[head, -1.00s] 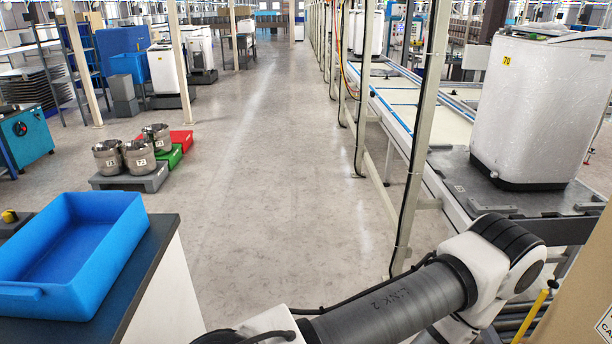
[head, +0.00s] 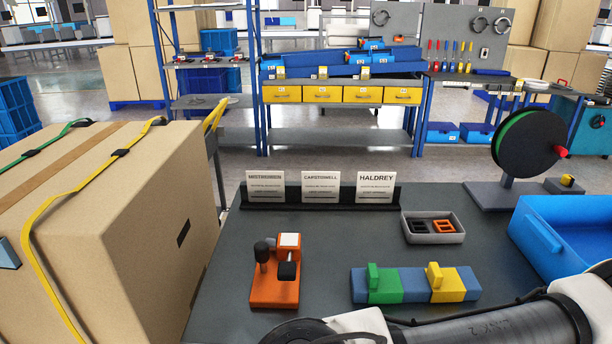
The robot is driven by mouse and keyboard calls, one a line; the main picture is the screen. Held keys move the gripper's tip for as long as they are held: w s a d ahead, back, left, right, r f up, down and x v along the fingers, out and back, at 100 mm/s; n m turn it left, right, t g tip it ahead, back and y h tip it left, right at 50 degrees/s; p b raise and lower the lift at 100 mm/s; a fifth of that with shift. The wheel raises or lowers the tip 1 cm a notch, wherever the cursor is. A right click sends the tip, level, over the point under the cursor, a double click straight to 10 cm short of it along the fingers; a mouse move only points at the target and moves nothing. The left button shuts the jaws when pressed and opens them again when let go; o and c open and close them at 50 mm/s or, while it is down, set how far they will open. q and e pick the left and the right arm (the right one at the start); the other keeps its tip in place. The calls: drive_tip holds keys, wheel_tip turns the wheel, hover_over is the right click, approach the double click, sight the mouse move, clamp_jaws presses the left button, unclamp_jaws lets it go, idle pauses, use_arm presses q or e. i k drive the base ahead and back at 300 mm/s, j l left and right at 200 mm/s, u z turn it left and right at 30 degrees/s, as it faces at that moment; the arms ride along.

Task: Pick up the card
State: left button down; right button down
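Three white cards stand side by side in a black holder (head: 320,203) at the back of a dark table. The left card (head: 266,187) has a name too blurred to read surely. The middle card (head: 320,186) reads like "CAPSTONWELL", and the right card (head: 376,187) reads "HALDREY". Smaller print on them is not legible. One of my arms crosses the bottom right of the head view. Neither gripper shows, and nothing touches the cards.
On the table (head: 225,290) are an orange clamp fixture (head: 274,290), a blue block with green and yellow pieces (head: 413,285), a grey tray (head: 433,238) with small frames, a cable reel (head: 529,148) and a blue bin (head: 575,235). A large strapped carton (head: 120,230) stands at left.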

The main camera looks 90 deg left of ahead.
sight(316, 186)
drive_tip(key=u, duration=2)
